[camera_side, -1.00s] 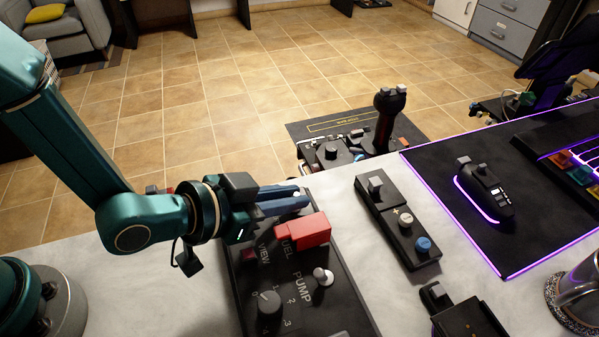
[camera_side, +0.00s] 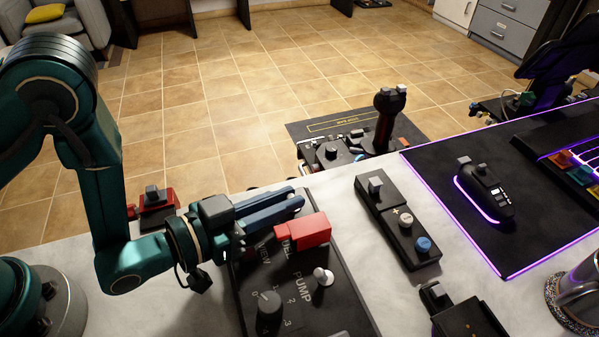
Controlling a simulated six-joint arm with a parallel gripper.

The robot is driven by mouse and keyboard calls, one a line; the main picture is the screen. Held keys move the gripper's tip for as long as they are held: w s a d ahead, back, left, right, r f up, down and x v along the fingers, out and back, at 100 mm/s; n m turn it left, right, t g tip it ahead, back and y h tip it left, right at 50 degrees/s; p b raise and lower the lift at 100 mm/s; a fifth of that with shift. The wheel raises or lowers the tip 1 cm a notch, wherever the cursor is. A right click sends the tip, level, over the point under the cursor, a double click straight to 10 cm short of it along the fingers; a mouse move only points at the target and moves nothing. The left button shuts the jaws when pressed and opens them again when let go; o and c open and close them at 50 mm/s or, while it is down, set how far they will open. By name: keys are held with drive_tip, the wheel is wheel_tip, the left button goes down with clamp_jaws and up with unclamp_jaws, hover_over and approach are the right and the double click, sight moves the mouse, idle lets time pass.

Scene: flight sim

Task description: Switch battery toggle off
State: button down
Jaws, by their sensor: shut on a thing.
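A black control panel (camera_side: 335,303) lies on the light table, with white lettering such as "PUMP". My gripper (camera_side: 296,201) reaches over its far end from the left, its two blue fingers close together. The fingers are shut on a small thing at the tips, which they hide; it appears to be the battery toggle. I cannot tell the toggle's position. A red switch cover (camera_side: 308,231) stands just in front of the fingers. A silver pump toggle (camera_side: 323,277) and a black rotary knob (camera_side: 268,305) are nearer on the panel.
A narrow black switch box (camera_side: 398,222) with a blue knob stands to the right. A dark mat (camera_side: 480,190) with a purple lit edge lies beyond it. A red-based switch unit (camera_side: 154,205) is behind my arm. A glass (camera_side: 582,290) stands far right.

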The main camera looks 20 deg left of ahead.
drive_tip(key=c, duration=1.1)
unclamp_jaws()
drive_tip(key=shift+c, duration=0.2)
drive_tip(key=shift+r, duration=0.1)
